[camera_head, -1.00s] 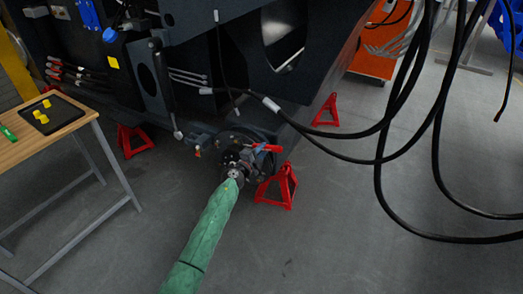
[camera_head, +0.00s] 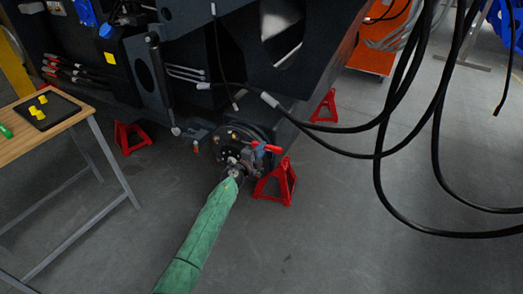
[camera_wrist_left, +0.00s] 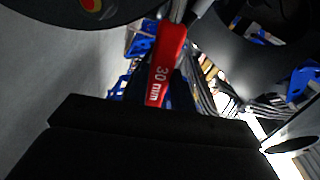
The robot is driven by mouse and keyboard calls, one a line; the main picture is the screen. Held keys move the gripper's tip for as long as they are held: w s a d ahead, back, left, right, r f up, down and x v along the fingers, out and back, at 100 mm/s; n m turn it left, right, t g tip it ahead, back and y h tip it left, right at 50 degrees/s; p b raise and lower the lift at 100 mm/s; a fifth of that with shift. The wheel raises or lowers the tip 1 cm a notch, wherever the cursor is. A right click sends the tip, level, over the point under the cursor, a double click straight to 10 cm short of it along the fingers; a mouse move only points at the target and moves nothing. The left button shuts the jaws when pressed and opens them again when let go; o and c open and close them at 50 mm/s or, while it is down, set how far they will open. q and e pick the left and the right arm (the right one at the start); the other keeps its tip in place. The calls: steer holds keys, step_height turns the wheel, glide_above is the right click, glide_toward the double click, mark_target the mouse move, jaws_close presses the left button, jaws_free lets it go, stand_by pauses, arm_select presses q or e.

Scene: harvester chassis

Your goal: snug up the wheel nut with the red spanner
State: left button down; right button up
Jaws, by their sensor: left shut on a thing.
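The red spanner (camera_head: 268,148) is at the wheel hub (camera_head: 232,138), under the dark chassis. Its red handle, marked "30 mm", shows in the left wrist view (camera_wrist_left: 166,62), rising from the dark gripper. My left gripper (camera_head: 246,163), at the end of the green-sleeved arm, is shut on the spanner in front of the hub. The hub face carries small studs or nuts. The particular wheel nut is too small to pick out, and I cannot tell whether the spanner's head sits on it. My right gripper is out of view.
Red stands (camera_head: 277,183) are on the floor close to the hub, with another at the left (camera_head: 131,137). Black hoses (camera_head: 381,140) hang at the right. A wooden bench (camera_head: 50,132) with a black tray (camera_head: 53,108) is at the left. The front floor is open.

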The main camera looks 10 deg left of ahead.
arm_select(q)
steer(key=shift+r, duration=0.15)
steer(key=shift+r+p, duration=0.15)
steer(key=shift+p, duration=0.3)
